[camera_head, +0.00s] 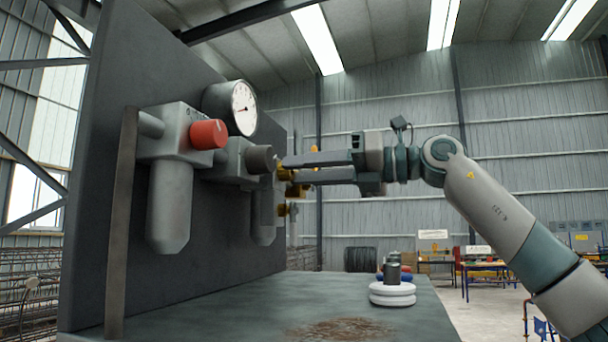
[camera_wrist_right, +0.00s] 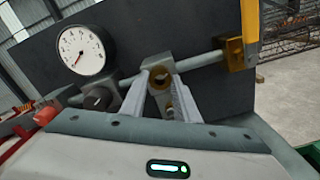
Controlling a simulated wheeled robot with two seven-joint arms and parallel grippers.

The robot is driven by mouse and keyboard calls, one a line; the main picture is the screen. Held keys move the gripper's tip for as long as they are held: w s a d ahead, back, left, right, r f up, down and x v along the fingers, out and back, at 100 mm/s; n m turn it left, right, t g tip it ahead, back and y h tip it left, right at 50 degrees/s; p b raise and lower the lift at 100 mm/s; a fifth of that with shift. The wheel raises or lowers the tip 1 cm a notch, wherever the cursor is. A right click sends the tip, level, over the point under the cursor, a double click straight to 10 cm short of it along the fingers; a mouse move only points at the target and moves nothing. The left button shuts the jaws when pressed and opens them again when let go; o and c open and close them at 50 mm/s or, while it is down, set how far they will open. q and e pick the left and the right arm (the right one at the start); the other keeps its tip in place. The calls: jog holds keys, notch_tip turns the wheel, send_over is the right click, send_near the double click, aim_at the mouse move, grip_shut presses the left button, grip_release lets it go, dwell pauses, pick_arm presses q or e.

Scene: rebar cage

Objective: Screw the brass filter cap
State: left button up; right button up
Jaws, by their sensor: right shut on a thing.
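The brass filter cap (camera_wrist_right: 159,79) shows as a round brass piece between the two finger ends in the right wrist view. My right gripper (camera_wrist_right: 160,92) is shut on it. In the head view the right gripper (camera_head: 284,168) reaches in from the right, its fingers level and pointing at the wall-mounted pipe assembly. Only a bit of brass shows at the fingertips there, so the exact seat of the cap is hard to see. My left gripper is not in view.
A dark panel (camera_head: 117,95) carries a pressure gauge (camera_head: 243,108), a red knob (camera_head: 208,134) and a grey knob (camera_head: 260,159) left of the fingers. White discs (camera_head: 392,294) and a small grey cylinder stand on the bench (camera_head: 260,300). A brass fitting (camera_wrist_right: 235,54) sits right of the cap.

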jog(key=m+b, duration=0.2)
jog(key=m, duration=0.9)
jog(key=shift+m+b, duration=0.45)
jog(key=shift+m, duration=0.75)
jog(key=o, duration=1)
jog(key=shift+o, duration=0.2)
jog(key=shift+d, duration=0.15)
